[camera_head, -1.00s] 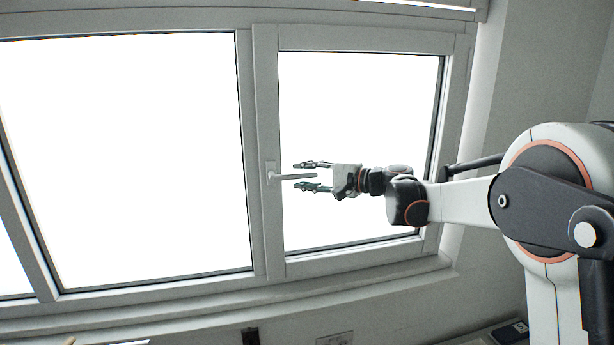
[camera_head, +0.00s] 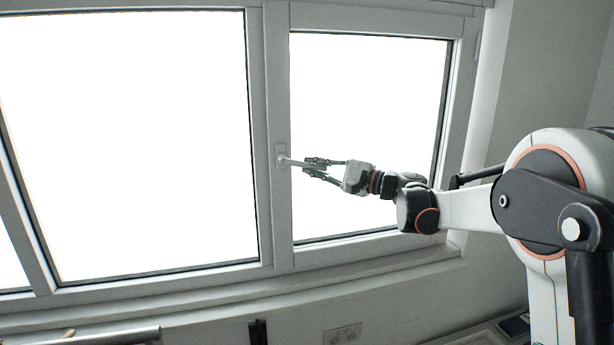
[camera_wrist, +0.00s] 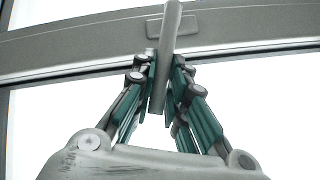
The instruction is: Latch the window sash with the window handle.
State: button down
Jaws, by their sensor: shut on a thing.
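The window handle (camera_head: 292,161) is a light grey lever on the left upright of the right window sash (camera_head: 279,215). It points right, roughly level, from its base plate in the head view. My gripper (camera_head: 316,167) is shut on the lever's free end, its fingers above and below it. In the wrist view the handle (camera_wrist: 171,40) runs between the two green-padded fingers (camera_wrist: 162,90), with its base plate behind it on the frame. The sash looks flush with the window frame, though small gaps cannot be made out.
A large fixed-looking pane (camera_head: 130,140) fills the left. The window sill (camera_head: 200,292) runs below. A wall socket (camera_head: 342,334) and a dark object (camera_head: 258,332) are on the wall under it. The space before the glass is clear.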

jog(key=s+a+f+m+t+y+b, duration=0.1)
jog(key=a+f+m+t+b, duration=0.4)
jog(key=m+t+b, duration=0.3)
jog(key=shift+s+f+m+t+y+b, duration=0.4)
jog(key=shift+m+b, duration=1.4)
jog(key=shift+b, duration=1.05)
jog(key=shift+w+a+f, duration=0.1)
jog(key=c, duration=1.6)
grip_release()
jog(key=v, duration=1.2)
